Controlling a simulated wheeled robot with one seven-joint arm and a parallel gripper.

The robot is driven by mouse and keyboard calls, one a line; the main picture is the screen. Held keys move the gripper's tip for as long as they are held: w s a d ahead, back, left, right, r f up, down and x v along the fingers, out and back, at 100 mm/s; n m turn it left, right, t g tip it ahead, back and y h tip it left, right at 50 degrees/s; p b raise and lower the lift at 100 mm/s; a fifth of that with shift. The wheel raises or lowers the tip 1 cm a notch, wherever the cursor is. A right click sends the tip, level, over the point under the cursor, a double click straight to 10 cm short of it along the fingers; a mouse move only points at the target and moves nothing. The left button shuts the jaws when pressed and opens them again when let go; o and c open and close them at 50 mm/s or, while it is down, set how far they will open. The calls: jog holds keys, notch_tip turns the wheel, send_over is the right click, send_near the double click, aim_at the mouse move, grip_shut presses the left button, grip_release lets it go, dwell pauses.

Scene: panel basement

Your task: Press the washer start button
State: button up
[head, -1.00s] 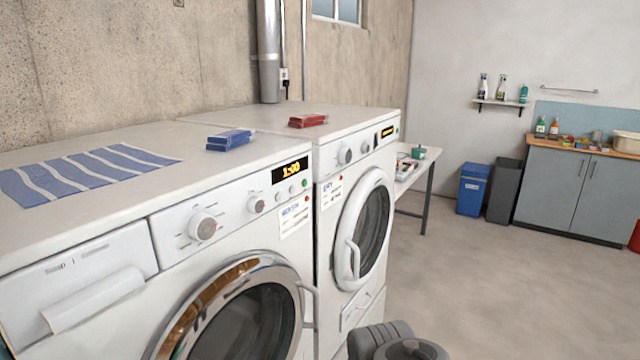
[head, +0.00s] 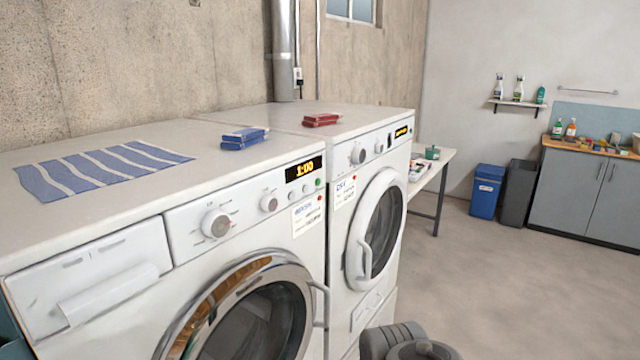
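The washer (head: 112,236) is the white front-loader at the left, with a chrome-rimmed round door that is shut. Its control panel has two knobs, a lit display (head: 304,170) reading 1:00, and a row of small buttons below it. The rightmost button is green, the likely start button (head: 318,182); no lettering on it can be read. A paper label (head: 308,214) hangs under the buttons. A grey rounded part of my arm shows at the bottom edge, in front of the dryer. My gripper is not in view.
The white dryer (head: 345,218) stands right beside the washer, its door shut. Floor (head: 520,290) at the right is open, before two bins and a cabinet.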

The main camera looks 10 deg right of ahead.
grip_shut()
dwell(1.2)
